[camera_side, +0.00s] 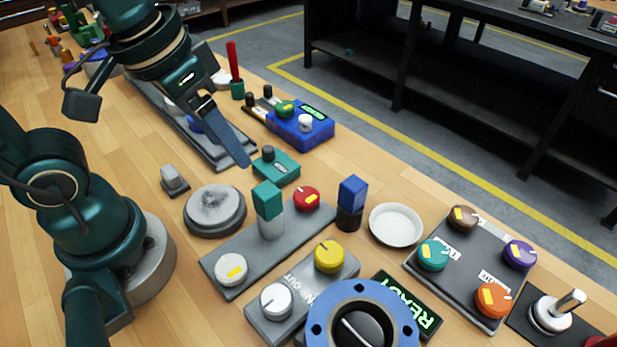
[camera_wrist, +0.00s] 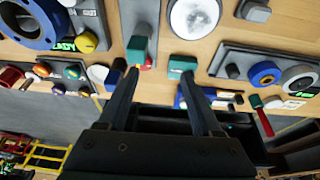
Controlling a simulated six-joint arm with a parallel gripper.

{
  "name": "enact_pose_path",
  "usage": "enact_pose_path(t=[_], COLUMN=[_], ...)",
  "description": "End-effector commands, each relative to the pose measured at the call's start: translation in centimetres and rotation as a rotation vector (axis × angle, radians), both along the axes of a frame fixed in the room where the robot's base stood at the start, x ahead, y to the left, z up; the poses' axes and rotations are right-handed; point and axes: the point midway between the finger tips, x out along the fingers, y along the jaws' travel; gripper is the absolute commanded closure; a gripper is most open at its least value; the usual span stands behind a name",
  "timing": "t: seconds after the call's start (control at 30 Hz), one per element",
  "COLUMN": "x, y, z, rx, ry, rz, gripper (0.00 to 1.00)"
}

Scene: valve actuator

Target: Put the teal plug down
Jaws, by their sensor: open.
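The teal plug (camera_side: 268,198) has a teal block top on a pale grey cylinder. It stands upright on a grey plate (camera_side: 222,262) between a red knob and a white knob. In the wrist view the teal plug (camera_wrist: 138,46) shows at upper centre-left, just beyond the left fingertip. My gripper (camera_side: 245,160) is open with nothing between its fingers, above and behind the plug in the side view and apart from it. In the wrist view my gripper (camera_wrist: 160,74) has its two fingers spread wide. Whether the plug sits in a hole is hidden.
A teal box with a black knob (camera_side: 276,166) stands behind the plug. A blue-topped plug (camera_side: 352,200) and a white dish (camera_side: 396,225) stand to its right. A round grey disc (camera_side: 215,209) lies left. A blue flanged ring (camera_side: 330,320) stands in front.

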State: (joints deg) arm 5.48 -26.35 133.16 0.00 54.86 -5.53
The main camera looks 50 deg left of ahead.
Motion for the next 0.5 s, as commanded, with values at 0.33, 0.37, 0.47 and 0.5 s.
enact_pose_path(t=[0.33,0.37,0.47,0.5], x=[-1.7,-1.7,-1.7,-1.7], y=[1.7,1.7,1.7,1.7], z=[0.5,0.5,0.5,0.5], rx=[0.029,0.030,0.031,0.031], ry=[-0.171,-0.173,-0.174,-0.174], rz=[0.007,0.007,0.006,0.006], gripper=[0.28,0.28,0.28,0.28])
